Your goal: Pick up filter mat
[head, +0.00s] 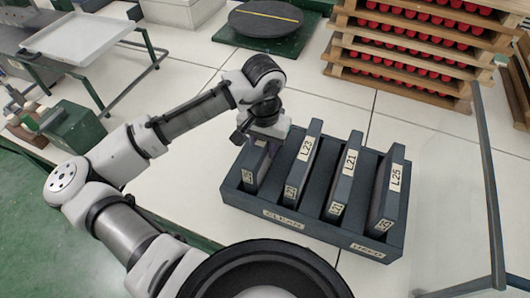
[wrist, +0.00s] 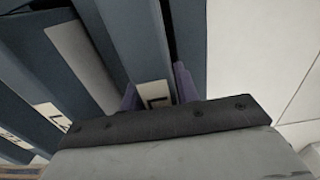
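A dark crate (head: 330,232) on the pale floor holds several dark upright filter mats in a row. The labels show a mat marked L23 (head: 300,160), one marked L21 (head: 345,172) and one marked L25 (head: 391,190). The leftmost mat (head: 257,165) stands in the crate under my gripper (head: 264,138), and its upper label is mostly hidden. In the wrist view, my gripper's two purple fingers (wrist: 157,92) straddle the top of a mat with a white label (wrist: 154,93). The fingers are close to its sides; whether they press on it cannot be told.
The crate's front rim reads CLEAN at left and USED at right. A clear panel with a dark frame (head: 490,190) stands right of the crate. Stacked wooden trays with red items (head: 415,50) are behind. A round black turntable (head: 265,18) and a white tray table (head: 80,38) stand farther back.

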